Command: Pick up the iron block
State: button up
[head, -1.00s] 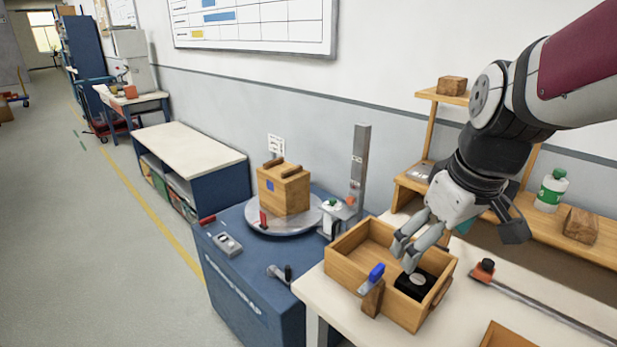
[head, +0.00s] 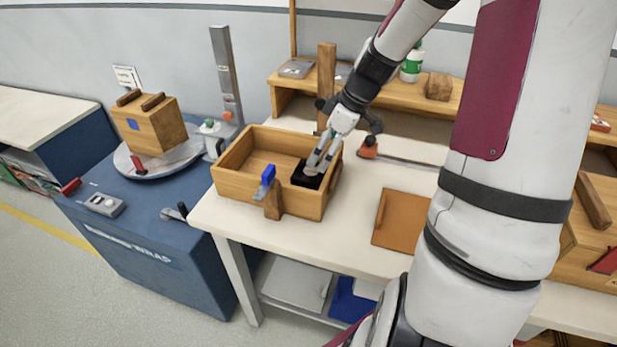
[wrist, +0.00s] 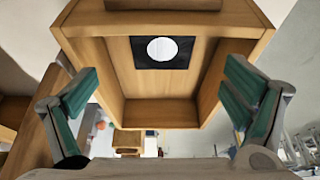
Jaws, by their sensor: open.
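A black block with a pale round disc on top, seemingly the iron block (head: 306,176), lies in the right end of an open wooden box (head: 240,183). In the wrist view the block (wrist: 162,62) shows as a black square with a white circle, against the box floor. My gripper (head: 316,165) is above the right end of the box, close over the block and partly hiding it. In the wrist view my gripper (wrist: 160,98) is open and empty, its green-padded fingers wide apart with the block ahead between them. Whether the fingers touch the block cannot be told.
The box has a wooden post with a blue clip (head: 268,176) at its front. The white table (head: 290,228) carries a brown board (head: 400,220) to the right. A shelf (head: 390,97) stands behind. A blue turntable unit (head: 130,225) is at left.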

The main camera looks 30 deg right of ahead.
aim_at(311, 171)
jog(key=b+x, duration=0.1)
jog(key=x, duration=0.8)
jog(key=shift+s+a+f, duration=0.1)
jog(key=shift+s+f, duration=0.05)
jog(key=shift+s, duration=0.05)
jog(key=c, duration=2)
